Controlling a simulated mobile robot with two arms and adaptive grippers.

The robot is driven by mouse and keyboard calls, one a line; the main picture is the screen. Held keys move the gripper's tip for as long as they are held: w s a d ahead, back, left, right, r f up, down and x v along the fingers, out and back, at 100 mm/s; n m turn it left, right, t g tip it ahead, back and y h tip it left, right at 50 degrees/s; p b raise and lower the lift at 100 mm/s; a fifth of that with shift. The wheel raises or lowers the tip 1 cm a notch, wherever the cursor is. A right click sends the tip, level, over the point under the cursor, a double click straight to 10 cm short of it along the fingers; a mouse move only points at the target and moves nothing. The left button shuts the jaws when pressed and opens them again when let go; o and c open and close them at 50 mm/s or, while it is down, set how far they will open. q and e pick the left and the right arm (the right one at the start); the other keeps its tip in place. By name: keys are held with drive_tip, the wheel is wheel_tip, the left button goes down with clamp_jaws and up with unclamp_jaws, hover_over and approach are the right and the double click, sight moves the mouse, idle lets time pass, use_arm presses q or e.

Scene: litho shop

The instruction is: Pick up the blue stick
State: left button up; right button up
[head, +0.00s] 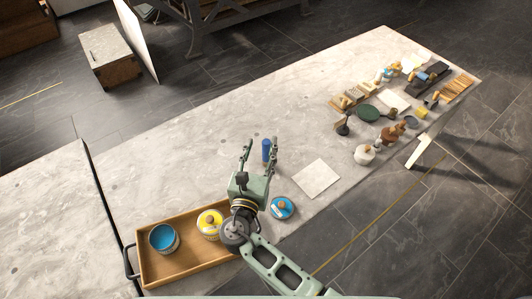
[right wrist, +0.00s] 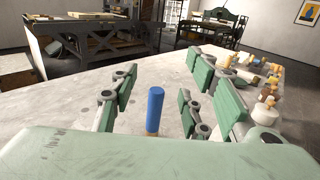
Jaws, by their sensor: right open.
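The blue stick (head: 266,150) stands upright on the pale stone table. In the right wrist view the blue stick (right wrist: 156,108) has a brownish lower end and stands between the fingers, apart from the pads. My right gripper (head: 259,152) is open, its fingers on either side of the stick. In the right wrist view the open right gripper (right wrist: 158,98) shows green finger pads. The stick's foot is partly hidden behind the gripper body in the right wrist view. My left gripper is not in view.
A wooden tray (head: 190,277) with a blue tin (head: 163,239) and a yellow tin (head: 209,224) lies front left. A blue-lidded tin (head: 282,208) and a white sheet (head: 316,179) lie to the right. Several tools, bottles and a green disc (head: 368,113) crowd the right end.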

drive_tip(key=b, duration=0.8)
approach(265, 150)
drive_tip(key=x, duration=0.4)
drive_tip(key=shift+f, duration=0.35)
drive_tip(key=shift+w+d+r, duration=0.15)
drive_tip(key=shift+w, duration=0.3)
drive_tip(key=shift+w+d+r, duration=0.1)
drive_tip(key=shift+w+d, duration=0.05)
drive_tip(key=shift+w, duration=0.35)
drive_tip(key=shift+b+x, duration=0.95)
drive_tip(key=shift+x, duration=1.8)
drive_tip(key=shift+c, duration=0.5)
clamp_jaws()
